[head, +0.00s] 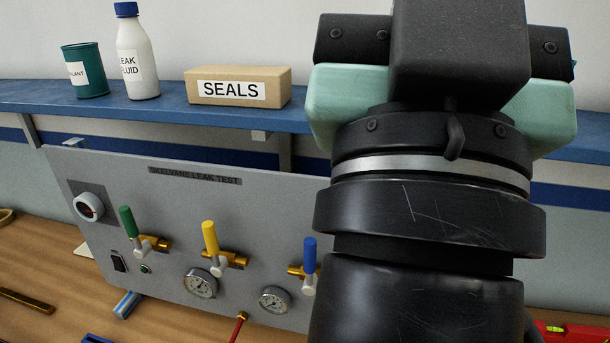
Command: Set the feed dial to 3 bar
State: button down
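A grey panel (185,190) headed "SKELVANE LEAK TEST" stands at the back of the bench. A white round knob (88,207) with a dark face and a red mark is at its upper left. This may be the feed dial, but no label or scale is readable. Two gauges, one left (201,283) and one right (274,299), sit low on the panel; their readings are too small to tell. My gripper (460,50) end of the arm fills the right side, well right of the knob. Its fingers are not visible, and it hides the panel's right part.
Green (128,222), yellow (210,238) and blue (310,255) valve handles project from the panel. A blue shelf (150,108) above holds a teal can (85,72), a white bottle (137,60) and a SEALS box (238,86). A bar (27,300) lies on the bench.

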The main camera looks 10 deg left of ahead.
aim_at(88, 205)
jog(key=j, duration=1.65)
jog(key=u, duration=0.05)
